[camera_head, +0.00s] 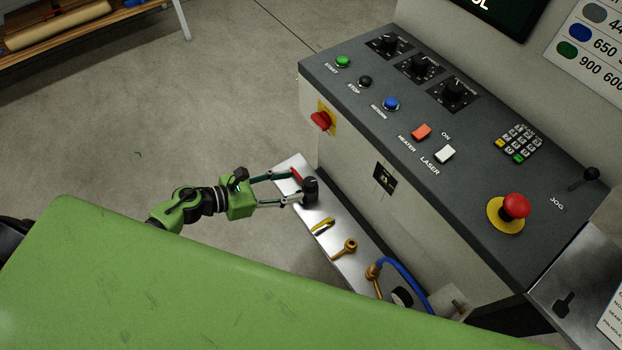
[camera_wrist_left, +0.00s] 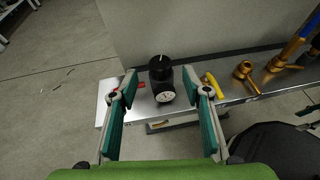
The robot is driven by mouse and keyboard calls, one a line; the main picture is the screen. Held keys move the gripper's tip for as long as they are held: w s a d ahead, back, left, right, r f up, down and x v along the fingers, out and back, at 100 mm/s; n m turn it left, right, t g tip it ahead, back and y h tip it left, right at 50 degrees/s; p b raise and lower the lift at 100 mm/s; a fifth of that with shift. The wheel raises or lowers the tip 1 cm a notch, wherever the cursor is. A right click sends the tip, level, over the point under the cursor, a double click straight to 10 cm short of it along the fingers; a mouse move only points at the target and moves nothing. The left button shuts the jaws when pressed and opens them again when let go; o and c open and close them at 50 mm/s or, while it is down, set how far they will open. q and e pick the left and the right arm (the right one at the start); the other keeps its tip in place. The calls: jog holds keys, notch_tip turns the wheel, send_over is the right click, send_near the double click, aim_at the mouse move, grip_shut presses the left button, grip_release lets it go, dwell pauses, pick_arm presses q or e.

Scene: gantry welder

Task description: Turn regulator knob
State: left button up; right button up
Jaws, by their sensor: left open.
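The regulator has a black knob, seen in the wrist view (camera_wrist_left: 159,64) on top of a dark body with a round white gauge (camera_wrist_left: 165,97). In the head view the black regulator (camera_head: 310,187) stands on the metal shelf beside the console. My left gripper (camera_head: 297,187) is open, with its fingertips close to the regulator. In the wrist view the two teal fingers (camera_wrist_left: 160,84) stand to either side of the regulator, with gaps visible. Whether a fingertip touches it, I cannot tell. My right gripper is not in view.
The metal shelf (camera_head: 337,240) also carries a yellow-handled part (camera_head: 322,225), brass fittings (camera_head: 345,248) and a blue hose (camera_head: 405,272). A red part (camera_head: 296,174) is beside the regulator. The console (camera_head: 440,130) rises behind the shelf. Open floor (camera_head: 180,100) lies left.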

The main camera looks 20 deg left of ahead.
aim_at(308, 182)
pick_arm(q)
jog(key=x, duration=0.7)
jog(key=shift+w+d+f, duration=0.1)
jog(key=c, duration=1.1)
